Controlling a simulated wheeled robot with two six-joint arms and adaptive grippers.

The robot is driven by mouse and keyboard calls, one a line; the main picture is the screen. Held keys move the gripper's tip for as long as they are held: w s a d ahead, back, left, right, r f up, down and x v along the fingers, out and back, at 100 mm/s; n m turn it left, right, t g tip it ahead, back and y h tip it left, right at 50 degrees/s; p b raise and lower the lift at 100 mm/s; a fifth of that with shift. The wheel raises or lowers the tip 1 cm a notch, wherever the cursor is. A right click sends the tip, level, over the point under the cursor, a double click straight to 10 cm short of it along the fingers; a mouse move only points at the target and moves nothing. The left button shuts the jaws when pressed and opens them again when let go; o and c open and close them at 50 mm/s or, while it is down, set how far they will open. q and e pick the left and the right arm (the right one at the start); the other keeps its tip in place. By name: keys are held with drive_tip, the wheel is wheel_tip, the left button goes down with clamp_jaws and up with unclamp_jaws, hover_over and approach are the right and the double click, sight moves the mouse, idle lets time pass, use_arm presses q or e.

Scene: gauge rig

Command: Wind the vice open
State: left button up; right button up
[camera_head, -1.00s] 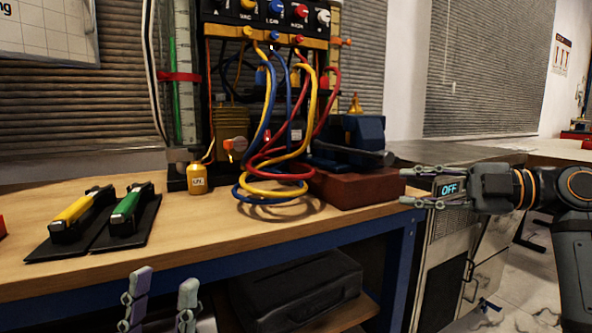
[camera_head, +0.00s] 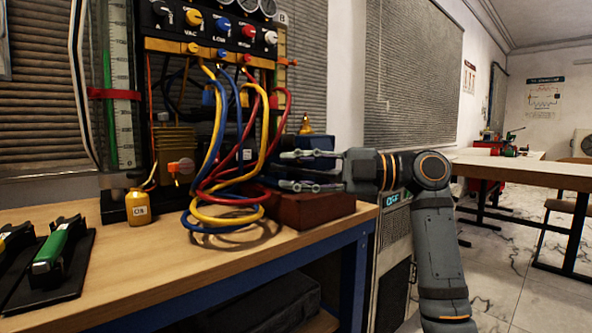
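The dark blue vice (camera_head: 312,141) stands on a reddish-brown block (camera_head: 312,211) at the right end of the wooden bench. My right gripper (camera_head: 285,170) reaches in from the right, in front of the vice and above the block. Its two fingers are spread apart, one above the other, and point left. They cover much of the vice and its screw and handle, so I cannot tell whether they touch it. I see nothing clearly held between them. My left gripper is out of view.
The gauge rig (camera_head: 205,45) with looped yellow, blue and red hoses stands close left of my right gripper. A small brass weight (camera_head: 138,209) and a green-handled tool (camera_head: 52,247) are further left. The bench front between them is clear.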

clamp_jaws()
idle(0.4)
wheel_tip(320, 180, down, 3)
drive_tip(key=shift+s+a+r+n+h+p, duration=0.1)
drive_tip(key=shift+n+h+p, duration=0.75)
drive_tip(key=shift+n+h, duration=0.15)
unclamp_jaws()
drive_tip(key=v, duration=1.2)
